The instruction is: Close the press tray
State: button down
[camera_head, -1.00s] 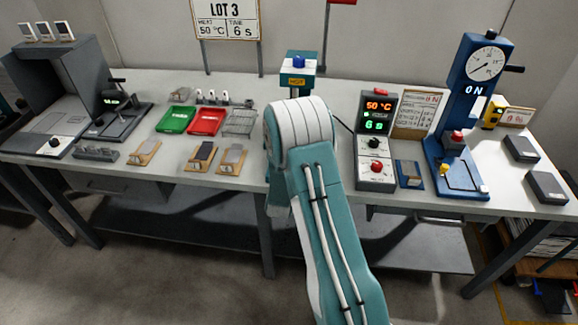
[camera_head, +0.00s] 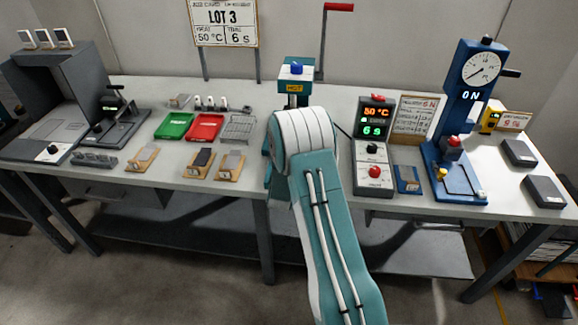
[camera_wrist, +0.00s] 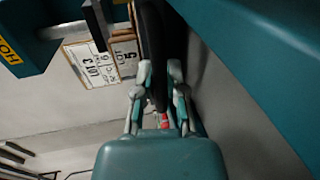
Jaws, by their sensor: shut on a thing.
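The teal press (camera_head: 294,76) stands at the back middle of the bench, with a blue knob on top and a yellow HOT label. Its red-handled lever (camera_head: 338,8) points up, to its right. My arm covers the press's lower part, so I cannot see the tray or how far in it is. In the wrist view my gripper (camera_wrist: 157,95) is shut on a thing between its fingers. A dark rounded piece and a small red part show there; I cannot tell for sure whether this is the tray's handle. The press's HOT label also shows in the wrist view (camera_wrist: 12,52).
Green (camera_head: 174,126) and red (camera_head: 206,127) trays and small wooden stands lie to the left. A sign (camera_head: 224,22) stands behind.

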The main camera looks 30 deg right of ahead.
jog(key=shift+a+f, duration=0.2)
jog(key=c, duration=0.7)
grip_release()
jog(key=shift+r, duration=0.1)
jog(key=v, duration=1.1)
jog(key=shift+a, duration=0.1)
jog(key=shift+s+a+r, duration=0.1)
jog(key=shift+s+a, duration=0.15)
jog(key=shift+s, duration=0.15)
jog(key=shift+c, duration=0.2)
